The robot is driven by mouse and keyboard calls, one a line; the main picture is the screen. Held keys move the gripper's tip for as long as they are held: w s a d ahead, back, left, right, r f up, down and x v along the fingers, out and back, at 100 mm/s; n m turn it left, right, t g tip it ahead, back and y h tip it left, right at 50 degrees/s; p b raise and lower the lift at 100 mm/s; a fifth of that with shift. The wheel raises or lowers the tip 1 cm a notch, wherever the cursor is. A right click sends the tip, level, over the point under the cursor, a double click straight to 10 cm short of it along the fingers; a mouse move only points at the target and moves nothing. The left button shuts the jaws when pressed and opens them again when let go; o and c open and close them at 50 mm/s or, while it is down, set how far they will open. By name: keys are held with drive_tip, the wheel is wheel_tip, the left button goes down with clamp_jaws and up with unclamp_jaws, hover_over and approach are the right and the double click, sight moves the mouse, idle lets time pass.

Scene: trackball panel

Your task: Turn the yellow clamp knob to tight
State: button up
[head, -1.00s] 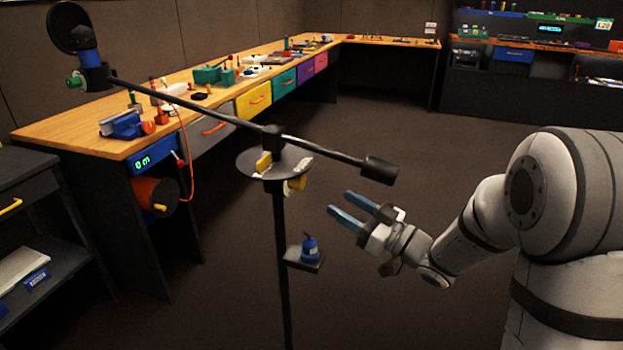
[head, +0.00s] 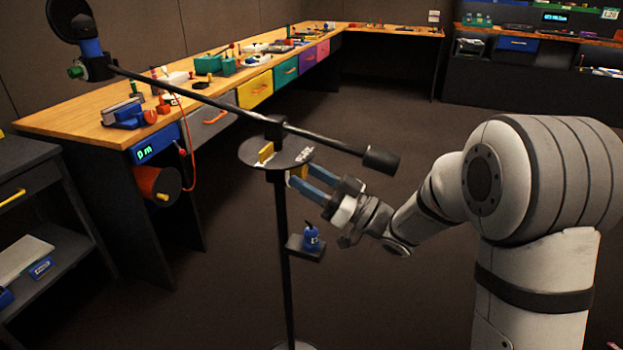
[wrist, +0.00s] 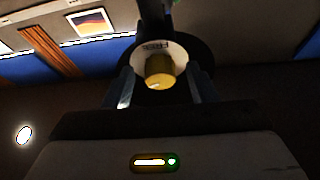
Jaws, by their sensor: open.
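The yellow clamp knob (wrist: 160,70) shows in the wrist view in front of a pale ring on a dark disc. Lettering that looks like "FREE" sits on the ring above the knob. In the head view only a bit of yellow (head: 299,171) shows behind my fingers, below the black disc (head: 250,158) on the stand. A yellow upright tab (head: 266,153) stands on top of that disc. My gripper (head: 301,174) is open, its blue fingers reaching to the knob from the right. In the wrist view the fingers stand on either side of the knob; contact cannot be told.
A black boom (head: 205,98) crosses above the disc, with a dark counterweight (head: 381,161) above my gripper. A small shelf (head: 305,247) on the pole holds a blue bottle (head: 312,238) below. The workbench (head: 70,122) is behind; the floor right of the pole is clear.

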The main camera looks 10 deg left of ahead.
drive_tip(key=c, duration=0.9)
drive_tip(key=shift+d, duration=0.15)
drive_tip(key=shift+c, duration=0.4)
drive_tip(key=shift+f+n+b, duration=0.15)
drive_tip(key=shift+n+b, duration=0.15)
drive_tip(key=shift+b, duration=0.15)
drive_tip(key=shift+w+n+g+h+b, duration=0.15)
drive_tip(key=shift+n+g+b, duration=0.8)
drive_tip(key=shift+n+b, duration=0.7)
drive_tip(key=shift+w+n+g+h+b, duration=0.1)
drive_tip(key=shift+n+g+b, duration=1.1)
drive_tip(key=shift+n, duration=0.75)
drive_tip(key=shift+w+n+g+h+b, duration=0.15)
drive_tip(key=shift+n+g+b, duration=0.6)
drive_tip(key=shift+n+b, duration=1)
drive_tip(key=shift+r, duration=0.25)
